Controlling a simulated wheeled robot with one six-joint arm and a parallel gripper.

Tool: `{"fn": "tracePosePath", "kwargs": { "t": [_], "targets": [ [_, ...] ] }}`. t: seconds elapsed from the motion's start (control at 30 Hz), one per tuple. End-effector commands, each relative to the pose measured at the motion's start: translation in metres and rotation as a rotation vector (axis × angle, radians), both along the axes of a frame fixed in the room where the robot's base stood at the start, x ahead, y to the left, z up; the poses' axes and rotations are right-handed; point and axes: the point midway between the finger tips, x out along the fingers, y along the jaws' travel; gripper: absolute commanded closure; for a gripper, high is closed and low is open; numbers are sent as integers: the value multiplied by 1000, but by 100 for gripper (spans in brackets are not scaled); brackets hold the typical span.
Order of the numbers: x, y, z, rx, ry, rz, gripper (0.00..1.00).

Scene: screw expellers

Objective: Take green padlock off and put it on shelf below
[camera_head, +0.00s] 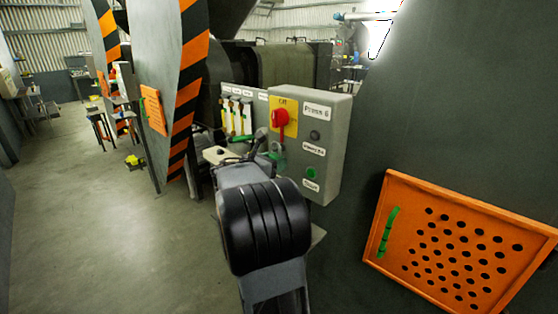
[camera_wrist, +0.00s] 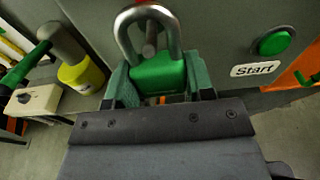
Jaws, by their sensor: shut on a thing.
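The green padlock (camera_wrist: 158,72) has a thick metal shackle pointing up in the wrist view. My gripper (camera_wrist: 160,85) is shut on its green body, one finger on each side. A bit of grey shelf (camera_head: 318,236) shows below the box, mostly hidden behind my arm.
The green Start button (camera_wrist: 273,41) is right of the padlock. Levers with green and yellow parts (camera_wrist: 80,72) and a pale box (camera_wrist: 33,100) are at left. An orange perforated panel (camera_head: 455,245) stands at right. The floor at left is open.

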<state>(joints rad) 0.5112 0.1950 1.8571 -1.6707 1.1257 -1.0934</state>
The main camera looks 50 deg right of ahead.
Motion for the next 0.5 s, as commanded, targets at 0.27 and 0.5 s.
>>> {"fn": "tracePosePath", "kwargs": {
  "t": [0.27,0.5],
  "targets": [
    [1,12,0,0,0,0,72],
    [2,22,0,0,-1,0,72]
  ]
}}
